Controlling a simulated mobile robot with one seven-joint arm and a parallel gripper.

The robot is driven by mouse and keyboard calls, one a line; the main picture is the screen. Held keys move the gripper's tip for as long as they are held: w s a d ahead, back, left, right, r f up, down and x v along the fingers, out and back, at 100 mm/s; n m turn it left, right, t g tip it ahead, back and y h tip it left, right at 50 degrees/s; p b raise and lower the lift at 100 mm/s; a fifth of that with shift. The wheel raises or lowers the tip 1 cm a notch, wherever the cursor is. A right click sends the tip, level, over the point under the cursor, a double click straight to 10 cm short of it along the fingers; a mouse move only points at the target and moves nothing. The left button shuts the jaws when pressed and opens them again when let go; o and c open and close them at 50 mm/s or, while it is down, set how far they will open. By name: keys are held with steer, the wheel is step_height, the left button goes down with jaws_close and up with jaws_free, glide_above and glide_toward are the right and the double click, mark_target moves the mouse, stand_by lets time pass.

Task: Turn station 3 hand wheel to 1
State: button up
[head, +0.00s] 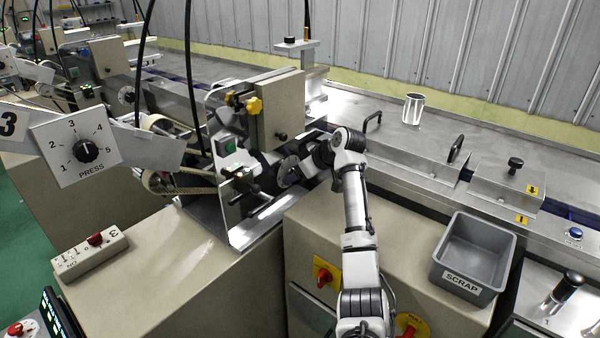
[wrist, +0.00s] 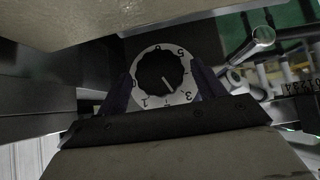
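A small round white scale plate with a black knob (wrist: 157,72) stands in the middle of the wrist view, its numerals turned over. The knob's white pointer mark points down and slightly right, between the lower numerals, seemingly near 2. In the head view my gripper (head: 290,172) reaches into the machine beside a grey disc, and its fingers blend into the dark parts. I cannot see whether my gripper touches the wheel.
A PRESS dial panel (head: 75,172) marked 1 to 5 stands at left. A yellow knob (head: 254,105) and metal plates crowd the machine around my gripper. A grey SCRAP bin (head: 437,258) and a metal cup (head: 413,108) stand to the right.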

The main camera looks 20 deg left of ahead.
steer(key=c, duration=0.8)
steer(key=shift+w+d+m+g+y+p, duration=0.15)
steer(key=shift+m+g+y+p, duration=0.3)
steer(key=shift+g+p, duration=0.5)
steer(key=shift+w+m+g+y+p, duration=0.15)
steer(key=shift+m+g+y+p, duration=0.2)
steer(key=shift+m+g+p, duration=0.5)
steer(key=shift+n, duration=0.3)
steer(key=o, duration=1)
steer(key=shift+c, duration=0.2)
steer(key=b+v, duration=0.3)
steer(key=v, duration=1)
steer(key=shift+d+r, duration=0.25)
steer(key=shift+r, duration=0.05)
steer(key=shift+s, duration=0.15)
